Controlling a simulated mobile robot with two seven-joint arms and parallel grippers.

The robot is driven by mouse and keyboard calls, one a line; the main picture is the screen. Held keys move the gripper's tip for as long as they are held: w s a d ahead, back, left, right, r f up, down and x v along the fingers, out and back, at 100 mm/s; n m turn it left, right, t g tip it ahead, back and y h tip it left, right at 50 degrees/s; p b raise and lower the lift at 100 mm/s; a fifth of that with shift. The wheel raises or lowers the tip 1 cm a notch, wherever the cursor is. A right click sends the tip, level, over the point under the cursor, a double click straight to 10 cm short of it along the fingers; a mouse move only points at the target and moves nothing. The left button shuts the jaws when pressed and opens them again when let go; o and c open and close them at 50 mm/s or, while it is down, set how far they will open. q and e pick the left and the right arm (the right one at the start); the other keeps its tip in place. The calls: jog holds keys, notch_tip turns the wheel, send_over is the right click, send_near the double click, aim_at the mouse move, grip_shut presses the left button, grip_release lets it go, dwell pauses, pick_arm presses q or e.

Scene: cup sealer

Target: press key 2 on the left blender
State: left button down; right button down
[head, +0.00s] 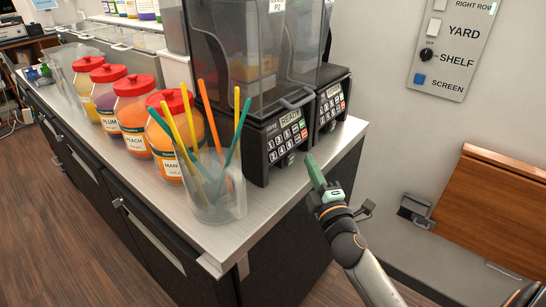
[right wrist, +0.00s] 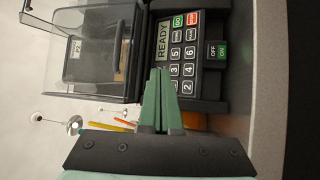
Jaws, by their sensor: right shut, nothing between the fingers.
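The left blender (head: 284,140) is a black machine with a clear hood on the counter. Its sloped front panel has a lit display reading READY and a grid of dark keys. In the right wrist view its panel appears turned sideways, with the READY display (right wrist: 163,40) and key 2 (right wrist: 187,86) at the near end of the keypad. My right gripper (head: 311,160), with green fingers, is shut and empty, in front of and right of the left blender's panel. In the right wrist view its fingertips (right wrist: 161,72) overlap the panel beside the keys; contact cannot be told. My left gripper is not in view.
A second, similar blender (head: 331,103) stands close on the right. A clear jug (head: 219,205) with colored straws stands at the front counter edge, left of my right gripper. Several red-lidded jars (head: 133,113) line the counter. A wall switch panel (head: 450,55) is at upper right.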

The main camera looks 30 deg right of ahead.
jog(key=b, duration=0.3)
send_near(275, 151)
jog(key=w+d+r, duration=0.2)
jog(key=w, duration=0.1)
jog(key=shift+d, duration=0.4)
jog(key=shift+w+a+f, duration=0.25)
jog(key=shift+w+a, duration=0.15)
jog(key=shift+w, duration=0.4)
jog(key=shift+w+b, duration=0.1)
jog(key=shift+b, duration=0.25)
dwell(0.4)
jog(key=shift+w+a+f, duration=0.15)
jog(key=shift+w, duration=0.15)
jog(key=shift+w+a+b, duration=0.15)
jog(key=shift+w+b, duration=0.15)
jog(key=shift+b, duration=0.05)
dwell(0.6)
jog(key=shift+s, duration=0.1)
jog(key=shift+s+d+p, duration=0.3)
jog(key=shift+s+p, duration=0.1)
jog(key=shift+s, duration=0.2)
